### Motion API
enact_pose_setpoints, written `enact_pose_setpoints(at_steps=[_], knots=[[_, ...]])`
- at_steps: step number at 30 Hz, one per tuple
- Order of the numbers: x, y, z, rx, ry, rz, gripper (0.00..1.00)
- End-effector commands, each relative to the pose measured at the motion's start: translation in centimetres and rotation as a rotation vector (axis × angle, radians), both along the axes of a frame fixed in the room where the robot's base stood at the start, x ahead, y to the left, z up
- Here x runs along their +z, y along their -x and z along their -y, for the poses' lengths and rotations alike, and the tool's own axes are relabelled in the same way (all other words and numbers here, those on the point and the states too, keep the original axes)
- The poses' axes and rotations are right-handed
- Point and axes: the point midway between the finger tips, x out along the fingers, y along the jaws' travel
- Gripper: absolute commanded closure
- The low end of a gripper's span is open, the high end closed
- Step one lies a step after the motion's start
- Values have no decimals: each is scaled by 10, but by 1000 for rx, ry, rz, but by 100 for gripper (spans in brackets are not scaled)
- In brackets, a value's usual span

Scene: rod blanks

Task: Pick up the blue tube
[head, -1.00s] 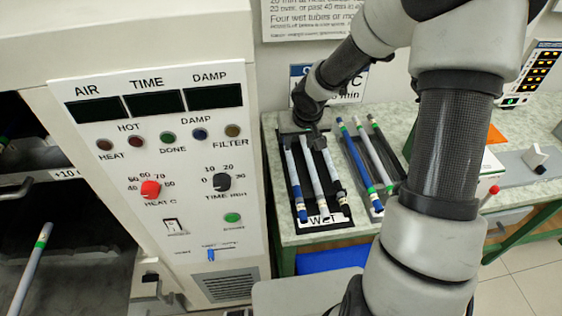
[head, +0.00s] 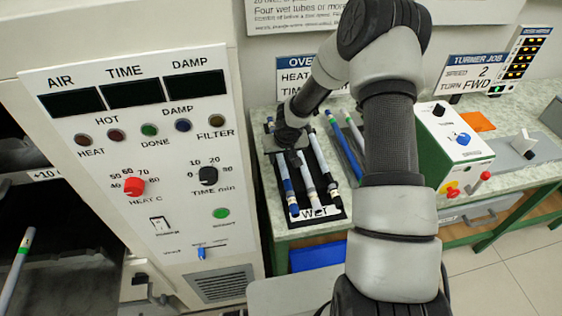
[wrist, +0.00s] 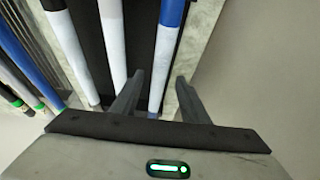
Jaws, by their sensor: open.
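A mostly blue tube (head: 344,145) lies in the second rack, right of the rack labelled WET; its blue length and green end show at the left of the wrist view (wrist: 32,58). In the WET rack (head: 318,218), the leftmost tube (head: 284,178) is blue and white. My gripper (head: 291,142) is over the far part of the WET rack, pointing down. In the wrist view its two fingers (wrist: 157,82) are apart, with a blue-topped white tube (wrist: 165,50) showing between them. I cannot tell how far below the fingertips that tube lies. My wrist hides the tubes' far ends.
Two more tubes (head: 305,180) (head: 326,172) lie close by in the WET rack. A green-and-white box (head: 455,145) with knobs stands right of the second rack. The oven panel (head: 150,150) rises at the left. My forearm covers part of the bench.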

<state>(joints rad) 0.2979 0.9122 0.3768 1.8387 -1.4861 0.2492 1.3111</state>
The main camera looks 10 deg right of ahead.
Motion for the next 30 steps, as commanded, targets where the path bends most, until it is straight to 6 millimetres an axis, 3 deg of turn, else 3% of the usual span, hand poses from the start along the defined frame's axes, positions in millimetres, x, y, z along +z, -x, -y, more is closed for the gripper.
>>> enact_pose_setpoints(at_steps=[3, 11, 18, 26, 30], knots=[[-10, -4, 1, -2, 0, 0, 59], [-11, -5, 1, -2, 0, 1, 61], [-11, -5, 1, -2, 0, 1, 100], [-9, -5, 1, -2, 0, 2, 100], [8, -6, 2, -4, 2, 4, 100]])
